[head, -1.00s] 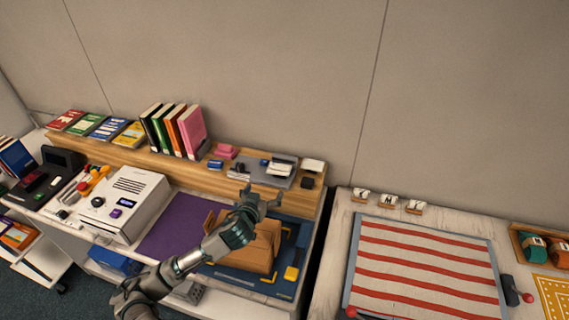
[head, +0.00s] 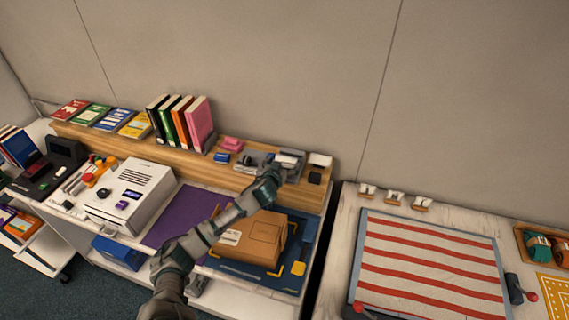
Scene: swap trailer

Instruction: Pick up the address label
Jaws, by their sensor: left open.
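My left gripper (head: 274,174) is open over the wooden shelf, close to a grey tray with a small stack of white labels or cards (head: 290,159). A separate white label-like piece (head: 320,160) sits on a dark block at the shelf's right end. I cannot tell which one is the address label. The gripper covers part of the grey tray, and I cannot tell if it touches anything. A brown parcel (head: 262,238) with a pale patch on it lies on the blue mat (head: 292,263) below my arm. My right gripper is out of view.
Pink and blue small items (head: 232,144) and several upright books (head: 182,122) stand left on the wooden shelf (head: 110,140). A white machine (head: 130,195) stands beside the purple mat (head: 180,215). A striped red-and-white board (head: 430,262) lies on the right table, beyond a gap.

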